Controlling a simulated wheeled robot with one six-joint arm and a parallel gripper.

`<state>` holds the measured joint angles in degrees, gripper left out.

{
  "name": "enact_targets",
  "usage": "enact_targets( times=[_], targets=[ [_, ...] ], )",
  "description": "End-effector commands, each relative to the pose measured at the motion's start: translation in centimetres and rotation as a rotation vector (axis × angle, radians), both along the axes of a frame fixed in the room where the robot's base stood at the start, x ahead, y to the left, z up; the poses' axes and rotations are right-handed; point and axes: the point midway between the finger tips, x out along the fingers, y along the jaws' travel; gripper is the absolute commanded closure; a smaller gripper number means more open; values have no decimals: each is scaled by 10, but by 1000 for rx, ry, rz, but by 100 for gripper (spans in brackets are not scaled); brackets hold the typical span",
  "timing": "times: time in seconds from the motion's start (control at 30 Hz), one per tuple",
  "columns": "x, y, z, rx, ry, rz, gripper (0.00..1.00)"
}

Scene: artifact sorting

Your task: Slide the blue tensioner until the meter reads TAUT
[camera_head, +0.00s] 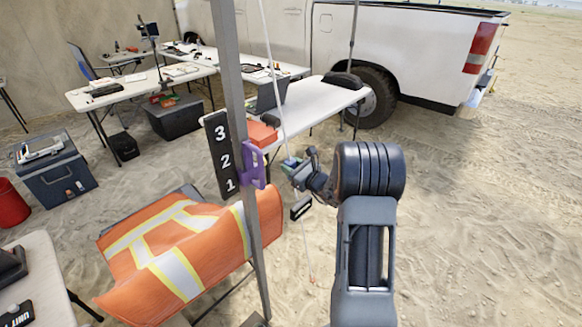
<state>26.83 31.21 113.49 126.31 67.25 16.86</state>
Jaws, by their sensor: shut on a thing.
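My gripper (296,170) is near the middle of the picture, at a pale guy line (270,60) that runs down from the top edge to the sand. It is shut on a small bluish piece on the line, seemingly the blue tensioner (289,162), mostly hidden by the jaws. A small dark box with a pale face (301,208), perhaps the meter, hangs by the line just below the gripper. Its reading is too small to make out.
A grey pole (236,90) stands just left of the line, with a black board numbered 1 to 3 (218,155) and a purple hook (251,165). An orange vest (165,250) lies left of it. A white table (320,98) and pickup (420,50) stand behind. Sand at right is clear.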

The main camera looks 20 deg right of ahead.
Motion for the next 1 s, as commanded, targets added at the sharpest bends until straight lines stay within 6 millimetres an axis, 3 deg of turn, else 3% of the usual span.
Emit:
enact_targets(
  times=[0.3,0.53,0.57,0.8,1.0],
  targets=[
    [-2,5,29,-1,-3,0,100],
    [-2,5,28,0,-1,0,100],
    [-2,5,28,0,-1,1,62],
    [-2,5,27,0,0,0,39],
    [-2,5,27,0,0,0,38]
  ],
)
